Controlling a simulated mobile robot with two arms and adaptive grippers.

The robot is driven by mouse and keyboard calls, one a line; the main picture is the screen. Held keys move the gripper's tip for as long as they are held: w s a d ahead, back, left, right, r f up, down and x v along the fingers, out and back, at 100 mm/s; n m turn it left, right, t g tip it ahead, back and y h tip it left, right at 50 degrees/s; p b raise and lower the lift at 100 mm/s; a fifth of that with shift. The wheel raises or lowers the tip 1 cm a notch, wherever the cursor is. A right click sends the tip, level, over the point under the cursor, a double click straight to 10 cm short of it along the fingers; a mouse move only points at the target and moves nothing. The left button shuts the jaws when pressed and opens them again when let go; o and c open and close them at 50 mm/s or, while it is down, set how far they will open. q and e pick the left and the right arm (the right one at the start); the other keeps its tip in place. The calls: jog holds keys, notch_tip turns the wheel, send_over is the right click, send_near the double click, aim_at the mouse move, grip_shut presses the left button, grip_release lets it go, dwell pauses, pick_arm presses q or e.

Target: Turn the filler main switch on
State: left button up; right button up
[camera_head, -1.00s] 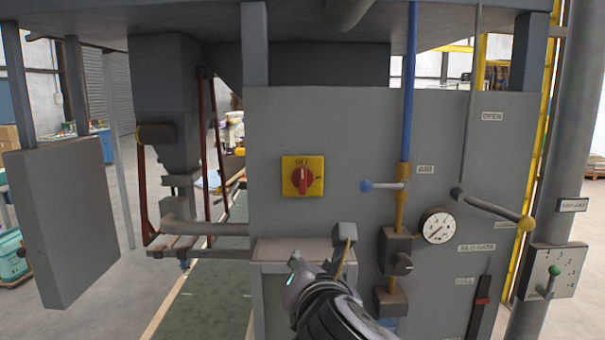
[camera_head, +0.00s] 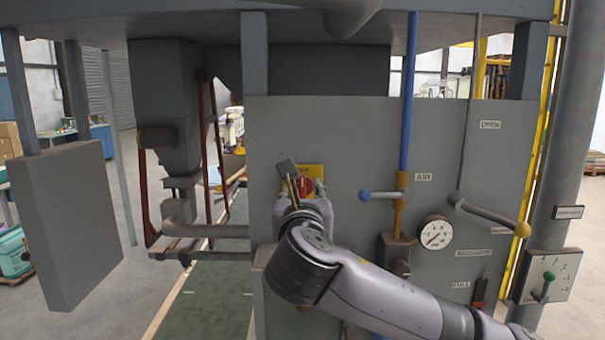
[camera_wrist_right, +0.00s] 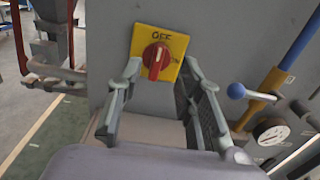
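The main switch is a red rotary knob (camera_wrist_right: 156,57) on a yellow plate (camera_wrist_right: 172,40) marked OFF, on the grey panel. In the wrist view the knob's grip stands nearly upright. My right gripper (camera_wrist_right: 158,75) is open, its two fingers spread to the left and right of the knob. I see no contact with the knob. In the head view the right gripper (camera_head: 302,187) is in front of the plate and hides part of it; the red knob (camera_head: 306,185) shows partly between the fingers. My left gripper is not in view.
To the right of the switch are a blue-knobbed air valve (camera_head: 380,194), a round gauge (camera_head: 434,232) and a silo gate lever (camera_head: 490,214). A grey box (camera_head: 68,222) hangs at the left. The panel left of the switch is bare.

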aim_at(302, 181)
jog(key=w+p, duration=0.2)
jog(key=w, duration=0.5)
jog(key=shift+c, duration=0.4)
grip_shut()
